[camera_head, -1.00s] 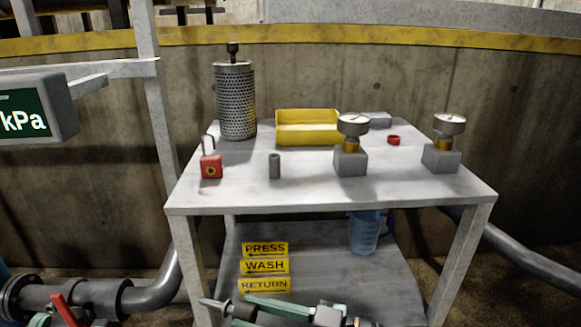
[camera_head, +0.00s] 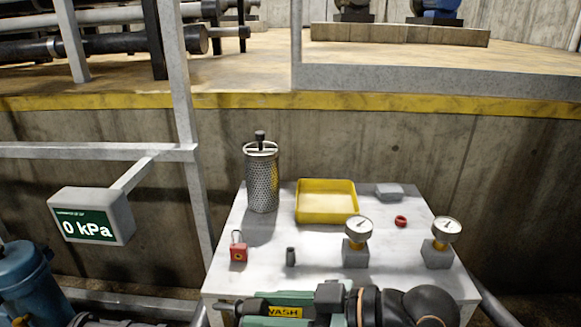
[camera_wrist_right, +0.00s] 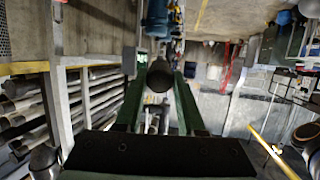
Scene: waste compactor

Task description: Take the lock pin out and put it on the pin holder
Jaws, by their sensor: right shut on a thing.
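My right gripper (camera_head: 256,306) comes in at the bottom of the head view, pointing left, in front of the table's near edge. Its green fingers are shut on a dark, round-ended piece that looks like the lock pin (camera_wrist_right: 160,76), seen end-on between them in the right wrist view. In the head view its dark end (camera_head: 228,305) sticks out left of the fingers. A small dark grey upright tube (camera_head: 290,257) stands on the table, apart from the gripper; I cannot tell for sure whether it is the pin holder. My left gripper is not in view.
The white table (camera_head: 270,236) also carries a perforated metal basket (camera_head: 262,185), a yellow tray (camera_head: 326,205), a red padlock (camera_head: 238,253), two gauges (camera_head: 356,245) (camera_head: 441,245) and a red ring (camera_head: 401,221). A 0 kPa display (camera_head: 92,222) hangs at the left.

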